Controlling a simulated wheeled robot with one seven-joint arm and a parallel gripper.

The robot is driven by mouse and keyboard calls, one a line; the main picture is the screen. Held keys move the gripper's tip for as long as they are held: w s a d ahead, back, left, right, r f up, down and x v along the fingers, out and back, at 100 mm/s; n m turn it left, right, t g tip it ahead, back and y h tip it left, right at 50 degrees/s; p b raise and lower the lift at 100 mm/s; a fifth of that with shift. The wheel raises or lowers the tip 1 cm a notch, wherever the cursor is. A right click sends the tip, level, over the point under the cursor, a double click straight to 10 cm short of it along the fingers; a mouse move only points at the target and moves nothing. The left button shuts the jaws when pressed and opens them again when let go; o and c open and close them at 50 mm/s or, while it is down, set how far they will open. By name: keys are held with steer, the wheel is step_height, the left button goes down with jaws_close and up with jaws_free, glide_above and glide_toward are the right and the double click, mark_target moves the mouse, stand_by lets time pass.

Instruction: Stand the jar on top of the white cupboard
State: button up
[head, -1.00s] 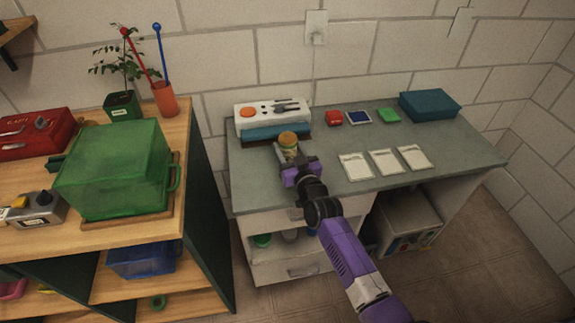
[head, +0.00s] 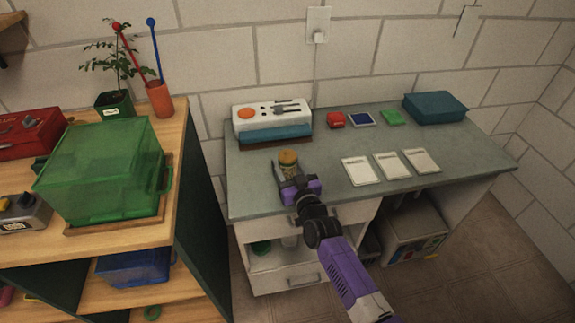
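The jar (head: 289,158), with an orange-brown lid and a pale body, is upright over the left part of the grey-green desk top. My gripper (head: 288,172) has its fingers on either side of the jar and is shut on it. The lower jar is partly hidden by the gripper, so I cannot tell whether it touches the desk. A white cabinet with a drawer and an open shelf (head: 285,283) supports the desk's left side. A low whitish cupboard (head: 415,222) with coloured marks stands under the desk at the right. I cannot tell which one is the task's white cupboard.
A white-and-blue device (head: 272,121) is behind the jar. Several white cards (head: 392,166) lie to its right, with a teal box (head: 435,106) at the back right. A wooden shelf unit with a green crate (head: 105,175) stands left. Bare desk lies around the jar.

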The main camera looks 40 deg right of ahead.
steer(key=o, duration=0.3)
steer(key=shift+s+r, duration=0.1)
steer(key=b+v, duration=0.2)
steer(key=v, duration=1)
steer(key=s+a+f+n+y, duration=0.1)
steer(key=s+a+y, duration=0.1)
steer(key=s+a, duration=0.6)
steer(key=s+a+r+n+y, duration=0.1)
steer(key=s+a+r+y, duration=0.1)
steer(key=s, duration=0.5)
steer(key=s+a+r+n+g+y, duration=0.1)
steer(key=s+a+r, duration=0.3)
steer(key=s+a, duration=0.2)
steer(key=s+a+r+n+y, duration=0.2)
steer(key=s+a+r, duration=0.1)
steer(key=s, duration=0.5)
steer(key=shift+a+g+y, duration=0.3)
steer(key=shift+a, duration=0.15)
